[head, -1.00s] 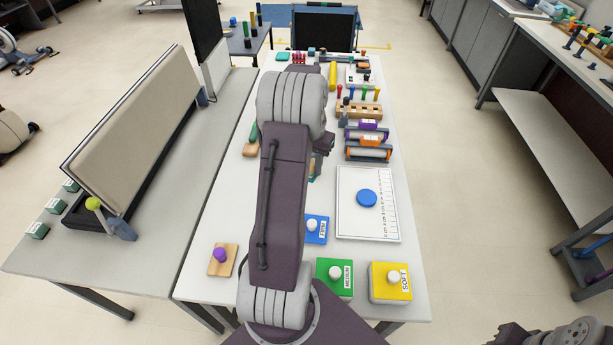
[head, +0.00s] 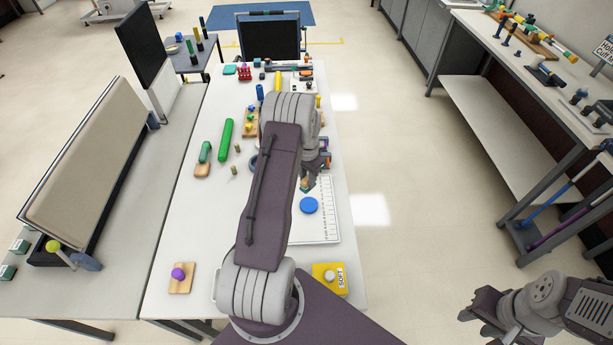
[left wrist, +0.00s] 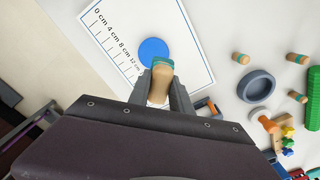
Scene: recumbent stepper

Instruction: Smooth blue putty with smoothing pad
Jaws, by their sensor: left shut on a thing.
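The blue putty (head: 309,205) is a flat round disc on a white measuring board (head: 326,230) on the table. It also shows in the left wrist view (left wrist: 153,48). My left gripper (left wrist: 160,88) is shut on the smoothing pad (left wrist: 162,80), which has a wooden handle and a teal base. The pad (head: 307,184) is just beyond the putty in the head view; I cannot tell whether they touch. My right gripper (head: 478,308) is at the lower right, away from the table, and its jaws are unclear.
A yellow "SOFT" button block (head: 330,280) stands at the near right, and a purple-knobbed wooden block (head: 180,278) at the near left. A green roll (head: 225,140) and a grey ring (left wrist: 257,86) lie beyond the board. My left arm hides the table's middle.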

